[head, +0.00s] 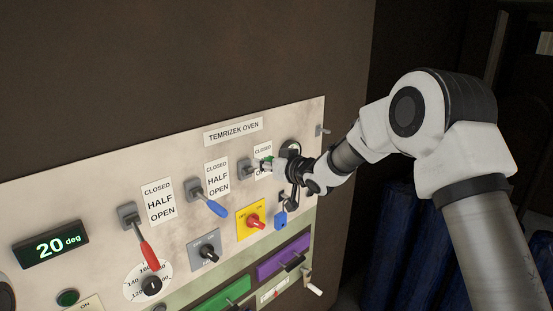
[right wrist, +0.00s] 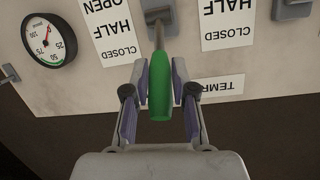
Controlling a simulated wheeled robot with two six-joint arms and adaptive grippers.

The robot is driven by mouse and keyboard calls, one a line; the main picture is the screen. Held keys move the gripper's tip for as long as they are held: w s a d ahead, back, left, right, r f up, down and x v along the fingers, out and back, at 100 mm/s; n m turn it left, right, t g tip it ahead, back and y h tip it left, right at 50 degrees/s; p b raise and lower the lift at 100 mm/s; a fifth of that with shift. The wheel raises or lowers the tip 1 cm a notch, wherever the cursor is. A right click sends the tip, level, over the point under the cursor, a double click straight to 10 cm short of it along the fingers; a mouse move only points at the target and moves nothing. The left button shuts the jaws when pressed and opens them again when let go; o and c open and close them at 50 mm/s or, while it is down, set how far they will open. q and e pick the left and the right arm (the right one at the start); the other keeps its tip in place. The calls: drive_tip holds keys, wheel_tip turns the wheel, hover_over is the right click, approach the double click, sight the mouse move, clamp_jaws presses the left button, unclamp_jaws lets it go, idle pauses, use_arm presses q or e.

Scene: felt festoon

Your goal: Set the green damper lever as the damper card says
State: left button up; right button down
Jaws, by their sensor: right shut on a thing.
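The green damper lever (head: 266,161) is at the upper right of the oven panel, on a grey base (head: 245,168). My right gripper (head: 271,164) is shut on its green handle. In the right wrist view the green handle (right wrist: 160,100) lies between the two fingers of my right gripper (right wrist: 160,72). In the head view the lever juts toward the gripper, nearer level than the blue one. Its scale label (head: 262,153) reads CLOSED at the top; the gripper hides part of it. I cannot make out a damper card giving a setting. My left gripper is not in view.
A blue lever (head: 211,206) and a red lever (head: 147,252) stand to the left, each with a CLOSED, HALF, OPEN label. A round gauge (right wrist: 48,40) is beside the green lever. A yellow switch plate (head: 246,221) and a blue padlock (head: 280,220) are below.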

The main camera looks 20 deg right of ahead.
drive_tip(key=c, duration=0.9)
unclamp_jaws()
drive_tip(key=shift+c, duration=0.2)
drive_tip(key=v, duration=1.2)
drive_tip(key=shift+w+f, duration=0.15)
drive_tip(key=shift+f, duration=0.05)
drive_tip(key=shift+d, duration=0.1)
